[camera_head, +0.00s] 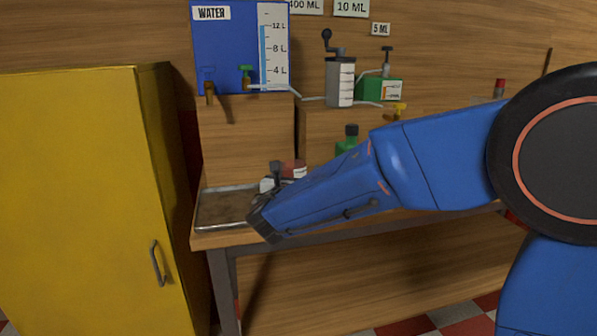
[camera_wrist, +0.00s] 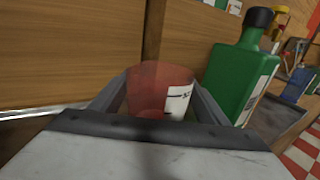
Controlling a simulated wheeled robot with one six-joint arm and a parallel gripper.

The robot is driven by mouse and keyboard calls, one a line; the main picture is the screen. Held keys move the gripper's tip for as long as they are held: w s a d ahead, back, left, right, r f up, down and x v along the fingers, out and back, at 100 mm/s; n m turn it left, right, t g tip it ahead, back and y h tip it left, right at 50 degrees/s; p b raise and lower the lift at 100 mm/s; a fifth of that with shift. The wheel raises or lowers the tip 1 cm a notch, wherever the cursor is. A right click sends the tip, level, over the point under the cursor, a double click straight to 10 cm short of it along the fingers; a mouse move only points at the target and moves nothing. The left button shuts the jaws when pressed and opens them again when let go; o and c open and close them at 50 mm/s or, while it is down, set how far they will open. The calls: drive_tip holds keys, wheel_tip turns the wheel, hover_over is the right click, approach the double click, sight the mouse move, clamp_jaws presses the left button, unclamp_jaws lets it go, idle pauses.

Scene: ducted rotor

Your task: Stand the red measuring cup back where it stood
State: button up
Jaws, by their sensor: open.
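The red measuring cup (camera_wrist: 160,88) stands upright in the wrist view, with a white label on its right side. My gripper (camera_wrist: 158,95) is open, with one finger on each side of the cup; I cannot tell whether either finger touches it. In the head view the cup (camera_head: 297,169) shows only in part beside the end of my arm, near the back edge of the metal tray. My gripper (camera_head: 270,180) is partly hidden there by my blue arm. The cup's base is hidden in both views.
A green bottle with a black cap (camera_wrist: 240,75) stands close on the right of the cup. A metal tray (camera_head: 212,228) lies at the bench's left end. The blue water tank (camera_head: 225,50) and grey dispenser (camera_head: 340,80) are behind. A yellow cabinet (camera_head: 80,190) stands left.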

drive_tip(key=s+a, duration=0.3)
drive_tip(key=s, duration=1.3)
drive_tip(key=s+d+f+m+g+h, duration=0.1)
drive_tip(key=s+d+f+m+g, duration=0.3)
drive_tip(key=d, duration=0.6)
drive_tip(key=s+d+f+m+g+h, duration=0.1)
drive_tip(key=d+m+g+h, duration=0.15)
drive_tip(key=d+m, duration=0.6)
drive_tip(key=s+d+f+m+g+h, duration=0.1)
drive_tip(key=s+d+f+m+g, duration=0.2)
drive_tip(key=d, duration=0.9)
drive_tip(key=s+d+f+m+g+y, duration=0.1)
drive_tip(key=s+m+y, duration=0.3)
drive_tip(key=s+m, duration=0.4)
drive_tip(key=s+d+f+m+g+y, duration=0.2)
drive_tip(key=s+d+f+m+y, duration=0.1)
drive_tip(key=s+m, duration=0.6)
drive_tip(key=shift+d+f+m+y, duration=0.2)
drive_tip(key=shift+f+m+y, duration=0.25)
drive_tip(key=shift+f+m, duration=0.25)
